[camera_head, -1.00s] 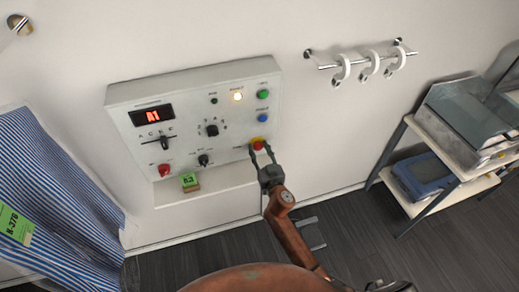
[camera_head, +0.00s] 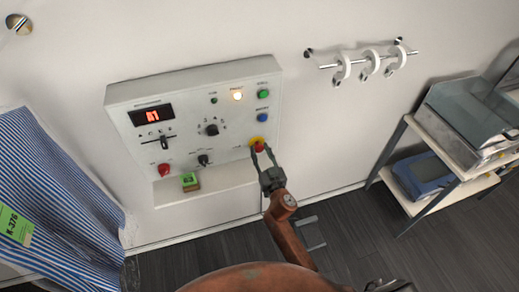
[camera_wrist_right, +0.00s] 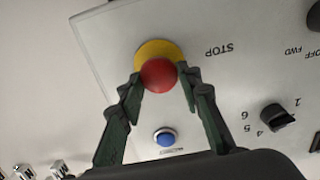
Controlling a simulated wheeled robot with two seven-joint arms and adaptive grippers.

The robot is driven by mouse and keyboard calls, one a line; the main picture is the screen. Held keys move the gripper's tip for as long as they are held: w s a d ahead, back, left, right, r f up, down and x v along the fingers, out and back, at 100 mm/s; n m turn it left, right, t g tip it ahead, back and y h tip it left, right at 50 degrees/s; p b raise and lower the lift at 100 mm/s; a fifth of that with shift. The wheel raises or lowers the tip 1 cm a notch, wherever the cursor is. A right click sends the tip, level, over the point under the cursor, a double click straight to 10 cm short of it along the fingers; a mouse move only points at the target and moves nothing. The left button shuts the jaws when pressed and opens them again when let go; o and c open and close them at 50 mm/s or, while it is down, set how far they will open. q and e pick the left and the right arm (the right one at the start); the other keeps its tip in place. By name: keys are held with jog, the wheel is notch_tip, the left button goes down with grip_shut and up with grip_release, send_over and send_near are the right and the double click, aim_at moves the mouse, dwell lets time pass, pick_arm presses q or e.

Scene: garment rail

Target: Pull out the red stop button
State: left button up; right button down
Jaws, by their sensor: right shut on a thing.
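The red stop button (camera_head: 258,147) sits on a yellow disc at the lower right of the white control panel (camera_head: 180,85). In the right wrist view the red button (camera_wrist_right: 158,74) stands in front of its yellow disc (camera_wrist_right: 160,50), beside the word STOP. My right gripper (camera_head: 262,154) is at the button, its two fingers on either side of the red head and shut on it. The fingers (camera_wrist_right: 160,80) also show in the right wrist view. My left gripper is not in view.
The panel also bears a lit lamp (camera_head: 237,95), a green button (camera_head: 263,94), a blue button (camera_head: 262,117), a black knob (camera_head: 212,129) and another red knob (camera_head: 164,169). A small green-topped block (camera_head: 190,181) is on the ledge. A shelf rack (camera_head: 440,180) stands right; striped cloth (camera_head: 60,190) hangs left.

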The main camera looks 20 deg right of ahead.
jog(key=shift+s+f, duration=0.1)
jog(key=shift+f, duration=0.05)
jog(key=c, duration=1.8)
grip_release()
jog(key=o, duration=0.3)
jog(key=shift+s, duration=0.2)
jog(key=shift+o, duration=0.5)
jog(key=shift+w, duration=0.15)
jog(key=s, duration=1.2)
jog(key=shift+d, duration=0.15)
